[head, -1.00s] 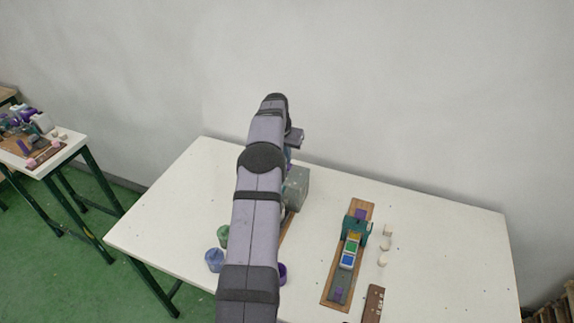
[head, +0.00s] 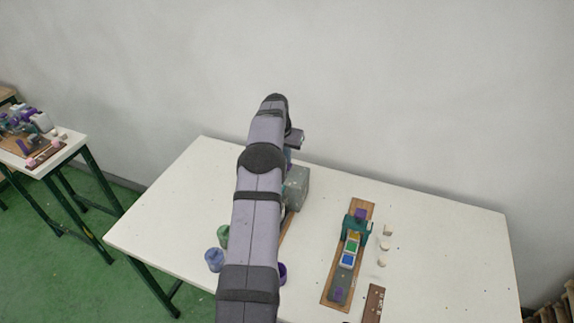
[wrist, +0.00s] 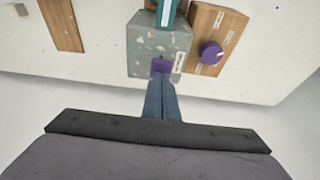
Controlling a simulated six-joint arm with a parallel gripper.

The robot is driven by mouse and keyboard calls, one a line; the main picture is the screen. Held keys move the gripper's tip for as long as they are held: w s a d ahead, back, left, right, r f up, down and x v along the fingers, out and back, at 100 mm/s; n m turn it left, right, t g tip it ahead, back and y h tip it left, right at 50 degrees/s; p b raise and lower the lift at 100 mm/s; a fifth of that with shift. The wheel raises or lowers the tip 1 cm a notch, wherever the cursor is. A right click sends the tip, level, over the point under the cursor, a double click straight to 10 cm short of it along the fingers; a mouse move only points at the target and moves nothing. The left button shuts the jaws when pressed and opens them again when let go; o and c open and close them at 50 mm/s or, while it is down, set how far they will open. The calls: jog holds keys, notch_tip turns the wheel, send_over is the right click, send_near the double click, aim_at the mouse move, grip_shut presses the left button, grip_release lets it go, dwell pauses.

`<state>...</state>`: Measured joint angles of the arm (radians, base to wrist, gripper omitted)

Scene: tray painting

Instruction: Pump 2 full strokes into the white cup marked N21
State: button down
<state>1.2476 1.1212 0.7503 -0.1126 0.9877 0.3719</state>
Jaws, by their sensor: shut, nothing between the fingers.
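My gripper (wrist: 161,98) is shut and empty in the wrist view. Its blue fingers point at a small purple part (wrist: 160,66) on the near side of a grey speckled block (wrist: 150,45). The tips meet or overlap the purple part in the picture; I cannot tell whether they touch. A teal piece (wrist: 166,10) shows at the block's far side. In the head view the block (head: 297,187) shows to the right of my arm, which hides the fingers. I cannot make out a white cup marked N21 in either view.
A purple knob (wrist: 211,52) sits on a wooden board (wrist: 218,22) beside the block. Blue (head: 214,260), green (head: 223,236) and purple (head: 282,272) pots stand around my arm. Right is a wooden board (head: 328,298) with a teal carriage (head: 355,227) and coloured squares (head: 349,250).

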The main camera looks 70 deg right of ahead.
jog(key=shift+f+b, duration=0.3)
jog(key=shift+f, duration=0.7)
jog(key=shift+f+b, duration=0.35)
jog(key=shift+b, duration=0.05)
jog(key=shift+f, duration=0.5)
jog(key=shift+r, duration=0.1)
jog(key=shift+r+p, duration=1.15)
jog(key=shift+r, duration=0.8)
